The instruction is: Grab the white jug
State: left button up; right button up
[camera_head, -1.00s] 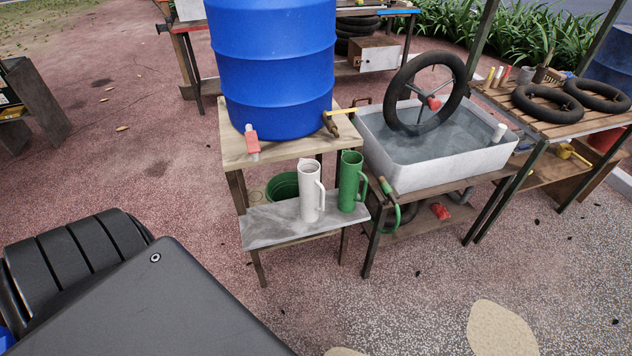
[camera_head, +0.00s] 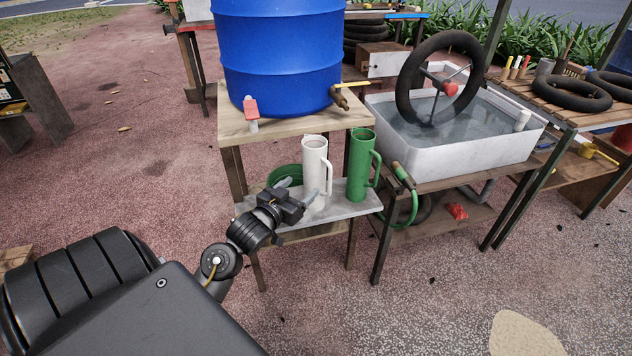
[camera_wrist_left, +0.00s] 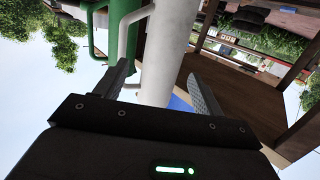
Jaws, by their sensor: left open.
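The white jug (camera_head: 314,165) stands upright on the small grey shelf (camera_head: 345,208), its handle on the right. The green jug (camera_head: 359,165) stands right beside it. My left gripper (camera_head: 298,190) is open, low at the front left of the white jug. In the left wrist view the white jug (camera_wrist_left: 165,60) rises between the two fingers of the left gripper (camera_wrist_left: 160,85), with free room on the side of the right finger. Its handle and the green jug (camera_wrist_left: 120,25) are on the left there. Whether a finger touches the jug cannot be told. My right gripper is not in view.
A white water basin (camera_head: 440,152) with a wheel stands to the right. The ground in front is clear.

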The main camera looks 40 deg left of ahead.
aim_at(308, 165)
pick_arm(q)
jog(key=r, duration=0.2)
jog(key=a+r+t, duration=0.1)
jog(key=shift+w+r, duration=0.15)
jog(key=shift+r, duration=0.2)
jog(key=shift+w+a+b, duration=0.15)
jog(key=shift+w+a, duration=0.05)
jog(key=shift+w, duration=1.3)
jog(key=shift+w+a+b, duration=0.15)
jog(key=shift+w+a, duration=0.05)
jog(key=shift+w, duration=1.25)
jog(key=w, duration=0.4)
jog(key=shift+w+a+f, duration=0.15)
jog(key=shift+w+a, duration=0.05)
jog(key=shift+w, duration=0.2)
jog(key=c, duration=1)
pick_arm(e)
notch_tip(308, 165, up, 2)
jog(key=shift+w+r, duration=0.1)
pick_arm(q)
jog(key=shift+c, duration=0.2)
